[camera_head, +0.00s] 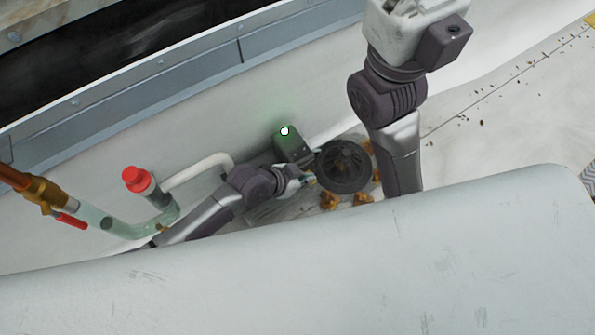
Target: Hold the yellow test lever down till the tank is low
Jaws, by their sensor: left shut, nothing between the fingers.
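My left arm reaches in from the lower left. Its gripper (307,181) is shut and empty, low in the basin beside a dark round ribbed part (345,166). A dark box (291,146) with a lit white-green lamp (284,131) stands just above the gripper, against the pale wall. A tiny yellowish spot shows at the fingertips; I cannot tell whether it is the yellow test lever or whether the fingers touch it. The tank floor (262,213) is greyish; its water level cannot be read.
A pale front panel (300,275) hides the near basin. Several orange-brown lumps (330,200) lie around the round part. At left are a red-capped pipe (136,178), a white bent pipe (200,168) and a brass valve with a red handle (70,219). Debris dots the right surface.

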